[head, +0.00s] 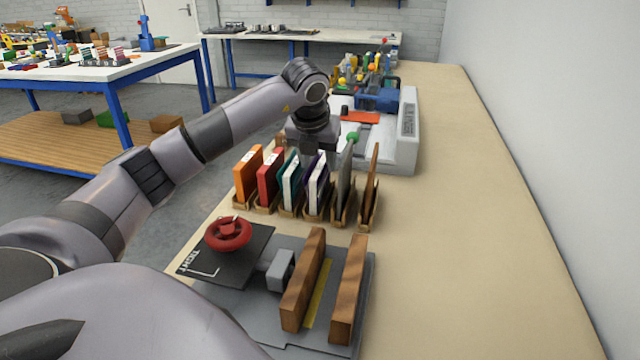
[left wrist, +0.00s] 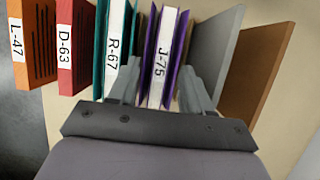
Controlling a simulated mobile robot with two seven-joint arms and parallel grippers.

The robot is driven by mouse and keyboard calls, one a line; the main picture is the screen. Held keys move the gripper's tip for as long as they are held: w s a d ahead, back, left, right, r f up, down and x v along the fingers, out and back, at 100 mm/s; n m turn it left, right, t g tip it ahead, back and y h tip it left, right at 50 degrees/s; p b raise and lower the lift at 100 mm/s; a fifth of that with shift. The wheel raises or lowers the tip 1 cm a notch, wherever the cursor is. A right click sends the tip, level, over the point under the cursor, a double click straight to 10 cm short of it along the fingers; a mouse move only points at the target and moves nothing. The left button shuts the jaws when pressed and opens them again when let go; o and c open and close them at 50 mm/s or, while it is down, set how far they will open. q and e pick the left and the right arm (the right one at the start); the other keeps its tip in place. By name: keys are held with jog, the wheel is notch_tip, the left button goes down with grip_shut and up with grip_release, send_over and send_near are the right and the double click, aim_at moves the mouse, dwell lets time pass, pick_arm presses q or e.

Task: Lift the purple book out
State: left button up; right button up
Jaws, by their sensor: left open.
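The purple book (head: 318,184) stands upright in a row of wooden slots in the head view. In the left wrist view the purple book (left wrist: 162,58), labelled J-75, lies between the two fingers. My left gripper (left wrist: 160,86) is open, with one finger on the teal book's side and the other on the grey board's side. Whether either finger touches the book I cannot tell. My right gripper is not in view.
The teal book (head: 290,180), red book (head: 268,178) and orange book (head: 247,175) stand left; the grey board (head: 344,185) and brown board (head: 370,185) right. The bench (head: 480,200) is clear on the right.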

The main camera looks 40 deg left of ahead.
pick_arm(q)
jog(key=shift+x, duration=0.9)
jog(key=shift+f, duration=0.25)
grip_shut()
